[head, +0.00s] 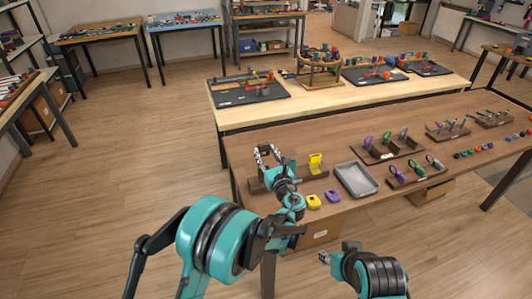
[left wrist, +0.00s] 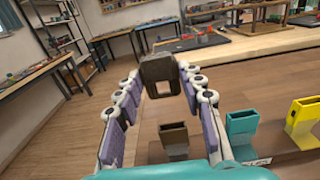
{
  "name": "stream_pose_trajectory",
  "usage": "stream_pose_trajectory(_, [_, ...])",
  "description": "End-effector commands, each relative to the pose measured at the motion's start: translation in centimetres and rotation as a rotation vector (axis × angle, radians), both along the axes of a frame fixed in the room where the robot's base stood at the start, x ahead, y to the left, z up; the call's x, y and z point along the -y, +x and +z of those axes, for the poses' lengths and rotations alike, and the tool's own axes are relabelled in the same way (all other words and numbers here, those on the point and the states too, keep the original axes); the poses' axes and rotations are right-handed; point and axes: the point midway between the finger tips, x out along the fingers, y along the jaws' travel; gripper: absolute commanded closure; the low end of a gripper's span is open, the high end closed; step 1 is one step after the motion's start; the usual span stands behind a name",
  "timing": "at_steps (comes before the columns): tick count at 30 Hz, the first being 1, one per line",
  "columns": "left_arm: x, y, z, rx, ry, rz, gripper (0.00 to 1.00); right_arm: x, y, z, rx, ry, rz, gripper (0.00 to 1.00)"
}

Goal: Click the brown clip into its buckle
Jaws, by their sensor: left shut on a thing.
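My left gripper (head: 268,155) is shut on the brown clip (left wrist: 160,70), a dark piece with a square opening, held up between the fingertips in the left wrist view. The clip shows small in the head view. The brown buckle (left wrist: 174,138) is an open-topped socket, seen between my fingers and below the clip in the left wrist view. The clip is apart from it. In the head view the gripper hides the brown buckle. My right gripper (head: 324,258) is low in front of the table, apart from these things; its jaws are too small to read.
A teal buckle (left wrist: 241,122) and a yellow buckle (left wrist: 305,117) stand right of the brown one on the wooden rail (head: 308,176). A yellow piece (head: 313,201), a purple piece (head: 332,195) and a grey tray (head: 342,168) lie nearby. Racks with rings (head: 385,150) stand farther right.

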Motion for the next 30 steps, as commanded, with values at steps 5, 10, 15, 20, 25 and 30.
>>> stream_pose_trajectory(5, [0.0,0.0,-1.8,0.0,0.0,0.001,0.73,0.0,0.0,-1.1,0.0,0.0,0.0,0.6])
stream_pose_trajectory(10, [-0.1,0.0,-3.3,-0.001,0.0,0.001,0.73,0.0,0.0,-2.4,0.0,0.0,0.0,0.6])
stream_pose_trajectory(15, [-0.1,0.0,-4.6,-0.001,0.0,0.001,0.73,0.0,0.0,-3.5,0.0,0.0,0.0,0.6])
stream_pose_trajectory(20, [-0.1,0.0,-5.1,-0.001,0.0,0.001,0.73,0.0,0.0,-4.0,0.0,0.0,0.0,0.6])
stream_pose_trajectory(25, [-0.1,0.0,-5.0,-0.001,0.0,0.001,0.73,0.0,0.0,-4.0,0.0,0.0,0.0,0.6])
stream_pose_trajectory(30, [-0.1,0.0,-5.0,-0.001,-0.001,0.001,0.73,0.0,0.0,-3.9,0.0,0.0,0.0,0.6])
